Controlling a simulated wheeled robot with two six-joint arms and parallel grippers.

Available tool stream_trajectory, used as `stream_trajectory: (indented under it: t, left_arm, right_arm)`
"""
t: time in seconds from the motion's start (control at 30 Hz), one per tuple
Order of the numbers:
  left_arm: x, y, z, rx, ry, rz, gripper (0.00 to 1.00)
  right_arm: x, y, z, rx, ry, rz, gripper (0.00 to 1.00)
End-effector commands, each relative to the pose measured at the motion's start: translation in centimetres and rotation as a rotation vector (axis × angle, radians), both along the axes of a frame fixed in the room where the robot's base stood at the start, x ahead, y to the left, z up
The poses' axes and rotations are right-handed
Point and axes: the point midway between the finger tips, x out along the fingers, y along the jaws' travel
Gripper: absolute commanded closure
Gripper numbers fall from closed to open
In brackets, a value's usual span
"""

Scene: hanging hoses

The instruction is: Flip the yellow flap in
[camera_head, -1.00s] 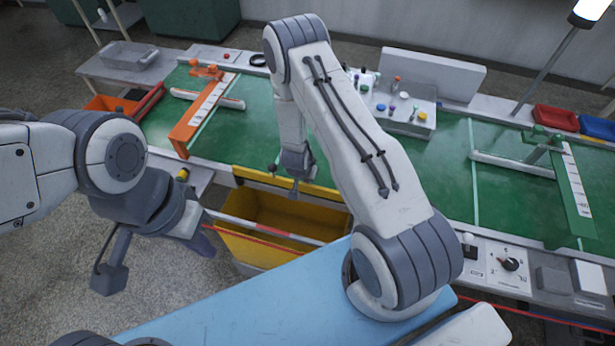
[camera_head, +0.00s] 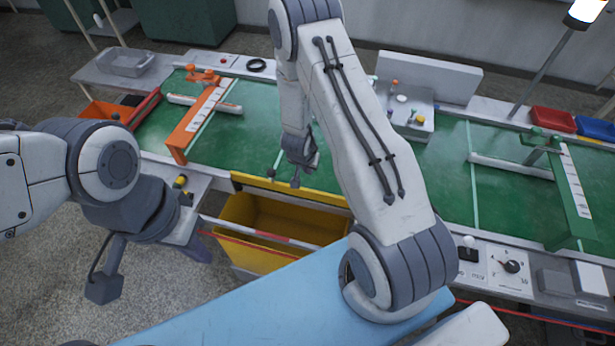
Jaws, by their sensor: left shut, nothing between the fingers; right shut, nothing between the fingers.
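The yellow flap (camera_head: 252,181) is a long narrow strip along the green table's front edge, just above the yellow bin (camera_head: 238,211). My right gripper (camera_head: 295,182) points down over the table edge beside the middle of the flap. Its fingers look closed and empty, and I cannot tell whether they touch the flap. My arm hides the flap's right end. My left gripper (camera_head: 200,250) hangs at the lower left, left of the bin, mostly hidden behind its own wrist; it is shut and empty.
A red-and-white bar (camera_head: 262,234) crosses the front of the bin. An orange gate (camera_head: 190,128) and a green gate (camera_head: 567,190) stand on the table. A white tray of small coloured parts (camera_head: 408,115) stands behind my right arm.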

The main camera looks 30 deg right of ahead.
Motion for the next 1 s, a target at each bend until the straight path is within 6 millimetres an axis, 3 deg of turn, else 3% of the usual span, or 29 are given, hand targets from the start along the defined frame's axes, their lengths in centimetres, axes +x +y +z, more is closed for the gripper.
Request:
stream_trajectory:
  t: [0.1, 0.3, 0.9, 1.0]
  left_arm:
    - [0.0, 0.0, 0.1, 0.0, 0.0, 0.0, 1.0]
    - [0.0, 0.0, 0.3, 0.0, 0.0, 0.0, 1.0]
    - [0.0, 0.0, 0.3, 0.0, 0.0, 0.0, 1.0]
    - [0.0, 0.0, 0.2, 0.0, 0.0, 0.0, 1.0]
  right_arm:
    - [-0.4, 0.7, 2.2, 0.001, -0.004, 0.003, 1.0]
    - [-0.8, 1.0, 3.9, -0.001, -0.002, 0.003, 1.0]
    - [-0.9, 0.9, 4.1, 0.001, -0.003, 0.001, 1.0]
    - [-0.5, 2.1, 4.9, 0.017, -0.011, 0.035, 1.0]
